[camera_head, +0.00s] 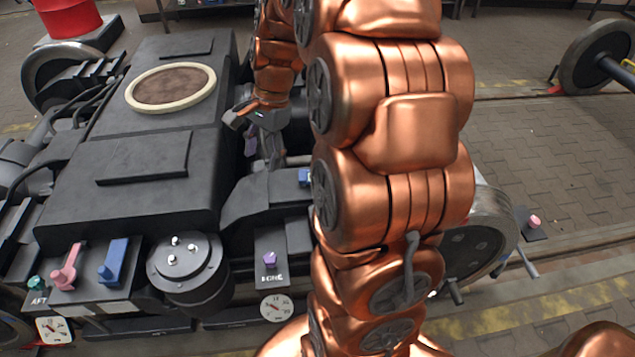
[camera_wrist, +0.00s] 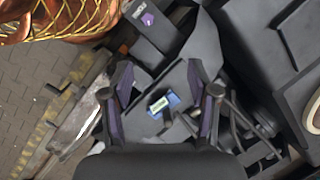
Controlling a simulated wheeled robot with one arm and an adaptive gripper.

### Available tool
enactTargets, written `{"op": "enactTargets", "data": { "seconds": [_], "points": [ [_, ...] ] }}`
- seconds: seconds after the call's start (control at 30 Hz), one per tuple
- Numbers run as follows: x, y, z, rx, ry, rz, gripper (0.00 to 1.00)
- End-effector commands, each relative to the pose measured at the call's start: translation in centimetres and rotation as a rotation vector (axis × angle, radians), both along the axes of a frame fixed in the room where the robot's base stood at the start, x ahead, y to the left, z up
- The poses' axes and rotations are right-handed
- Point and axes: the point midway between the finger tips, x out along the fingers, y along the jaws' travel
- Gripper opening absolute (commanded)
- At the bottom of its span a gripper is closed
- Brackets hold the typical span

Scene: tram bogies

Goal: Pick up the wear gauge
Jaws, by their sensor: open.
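A small blue block with a pale, greenish display (camera_wrist: 165,104), which looks like the wear gauge, lies on a dark surface of the bogie in the wrist view. In the head view a blue piece (camera_head: 304,178), likely the same thing, shows at the left edge of my arm, partly hidden by it. My gripper (camera_wrist: 159,68) is open, its two purple-lined fingers on either side of the blue block in the picture. I see no contact, and the height gap is hard to tell. In the head view my gripper (camera_head: 263,150) points down over the bogie, left of the blue piece.
A purple knob (camera_head: 270,259) stands on a labelled block at the bogie's front. A pink lever (camera_head: 66,270), a blue lever (camera_head: 113,262) and a round black canister (camera_head: 187,265) stand to its left. A wheel (camera_head: 480,240) flanks the bogie at right. Paved floor lies beyond.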

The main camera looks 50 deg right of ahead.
Motion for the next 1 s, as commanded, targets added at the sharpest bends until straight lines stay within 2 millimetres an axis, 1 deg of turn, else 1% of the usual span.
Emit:
{"op": "enactTargets", "data": {
  "seconds": [0.03,0.17,0.2,0.27,0.3,0.37,0.4,0.5,0.6,0.7,0.8,0.9,1.0],
  "points": [
    [0.9,-1.9,-1.8,0.015,0.005,-0.085,0.60],
    [2.9,-6.4,-4.2,0.049,0.010,-0.298,0.60],
    [3.4,-7.8,-5.0,0.060,0.014,-0.365,0.60],
    [4.0,-10.2,-6.1,0.074,0.013,-0.464,0.60],
    [4.3,-11.7,-7.0,0.087,0.017,-0.531,0.60],
    [4.7,-14.1,-8.3,0.105,0.019,-0.629,0.60],
    [4.9,-15.7,-9.0,0.116,0.020,-0.692,0.60],
    [4.9,-19.2,-10.9,0.145,0.026,-0.837,0.60],
    [4.9,-22.1,-12.3,0.167,0.027,-0.950,0.60],
    [4.6,-24.0,-13.2,0.183,0.031,-1.027,0.60],
    [4.5,-25.1,-13.7,0.192,0.032,-1.069,0.60],
    [4.6,-25.3,-14.2,0.195,0.032,-1.084,0.60],
    [4.9,-25.1,-15.0,0.196,0.033,-1.084,0.60]
  ]
}}
